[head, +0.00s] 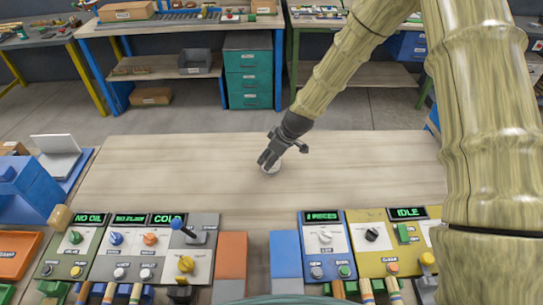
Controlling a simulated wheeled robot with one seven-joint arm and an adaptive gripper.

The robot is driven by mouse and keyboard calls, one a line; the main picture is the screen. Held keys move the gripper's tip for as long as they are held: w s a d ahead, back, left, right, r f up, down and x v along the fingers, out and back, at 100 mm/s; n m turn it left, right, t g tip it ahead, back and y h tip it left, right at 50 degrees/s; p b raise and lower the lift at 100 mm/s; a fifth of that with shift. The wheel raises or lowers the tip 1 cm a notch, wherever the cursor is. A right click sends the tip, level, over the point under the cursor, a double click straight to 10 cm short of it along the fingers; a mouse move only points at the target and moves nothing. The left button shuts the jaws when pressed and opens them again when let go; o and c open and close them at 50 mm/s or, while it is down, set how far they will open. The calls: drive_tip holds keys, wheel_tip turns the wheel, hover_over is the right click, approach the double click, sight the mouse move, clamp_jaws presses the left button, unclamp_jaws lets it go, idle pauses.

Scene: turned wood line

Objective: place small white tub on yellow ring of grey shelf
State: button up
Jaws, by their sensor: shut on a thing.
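My gripper (268,163) is low over the middle of the wooden table (150,170), at the end of my arm reaching in from the right. It is shut on a small white tub (272,170), which is partly hidden by the dark fingers. I cannot tell whether the tub touches the tabletop or is just above it. I cannot make out a grey shelf with a yellow ring in this view.
Control panels with levers and buttons line the near edge, including a green panel (62,255) and a yellow panel (385,262). A blue machine (30,188) stands at left. Workbenches and a teal drawer cabinet (249,75) stand behind. The tabletop around my gripper is clear.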

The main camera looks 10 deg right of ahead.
drive_tip(key=o, duration=1)
